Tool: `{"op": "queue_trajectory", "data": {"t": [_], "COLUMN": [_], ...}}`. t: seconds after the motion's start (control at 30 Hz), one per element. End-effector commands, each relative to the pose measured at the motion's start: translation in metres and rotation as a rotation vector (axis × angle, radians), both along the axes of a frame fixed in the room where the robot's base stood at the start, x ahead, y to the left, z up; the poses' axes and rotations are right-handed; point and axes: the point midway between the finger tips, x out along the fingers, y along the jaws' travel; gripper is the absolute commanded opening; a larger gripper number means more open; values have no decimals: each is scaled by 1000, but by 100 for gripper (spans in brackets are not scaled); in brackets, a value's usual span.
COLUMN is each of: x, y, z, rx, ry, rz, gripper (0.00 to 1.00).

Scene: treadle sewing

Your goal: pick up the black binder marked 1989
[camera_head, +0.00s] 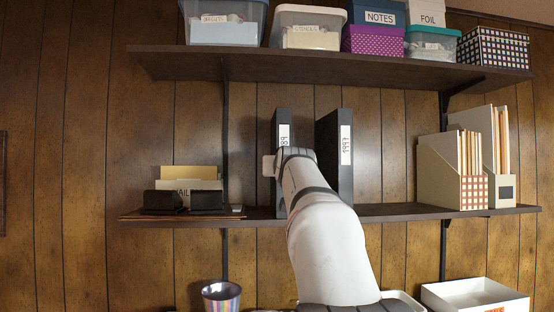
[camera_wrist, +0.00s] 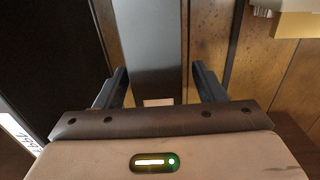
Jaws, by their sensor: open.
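Two black binders stand upright on the middle shelf. The left binder (camera_head: 282,116) has a white spine label whose lower part my arm hides; the characters showing look like "89". In the wrist view my gripper (camera_wrist: 160,69) is open, with one finger on either side of the left binder's dark spine (camera_wrist: 152,40). A bit of pale label shows low between the fingers. Whether the fingers touch the binder I cannot tell. In the head view my wrist hides the fingertips.
The right binder (camera_wrist: 58,60) is close by the fingers in the wrist view. The shelf (camera_head: 400,211) also holds a mail organizer (camera_head: 190,173) at left and magazine files (camera_head: 440,180) at right. An upper shelf (camera_head: 330,67) with storage boxes is above. Bare shelf lies on both sides of the binders.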

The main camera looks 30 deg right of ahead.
Motion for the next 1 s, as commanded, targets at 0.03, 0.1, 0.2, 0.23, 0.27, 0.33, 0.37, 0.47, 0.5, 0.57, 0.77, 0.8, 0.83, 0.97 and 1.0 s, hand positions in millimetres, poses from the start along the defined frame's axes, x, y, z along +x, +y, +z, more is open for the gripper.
{"op": "queue_trajectory", "data": {"t": [0.03,0.1,0.2,0.23,0.27,0.33,0.37,0.47,0.5,0.57,0.77,0.8,0.83,0.97,1.0], "x": [8,16,26,28,29,30,30,29,29,29,29,29,29,29,29], "y": [-4,-9,-15,-16,-17,-18,-18,-19,-19,-19,-19,-19,-19,-19,-19], "z": [4,2,2,1,1,0,0,-1,-1,-1,-1,-1,-1,-1,-1], "rx": [1,2,1,0,0,0,0,0,0,0,0,0,0,0,0], "ry": [3,4,2,1,1,0,0,0,0,1,1,1,1,1,1], "rz": [-1,-3,-5,-6,-6,-7,-7,-8,-8,-8,-8,-9,-9,-9,-9], "gripper": [64,64,64,64,64,64,64,64,64,60,43,40,37,27,24]}}
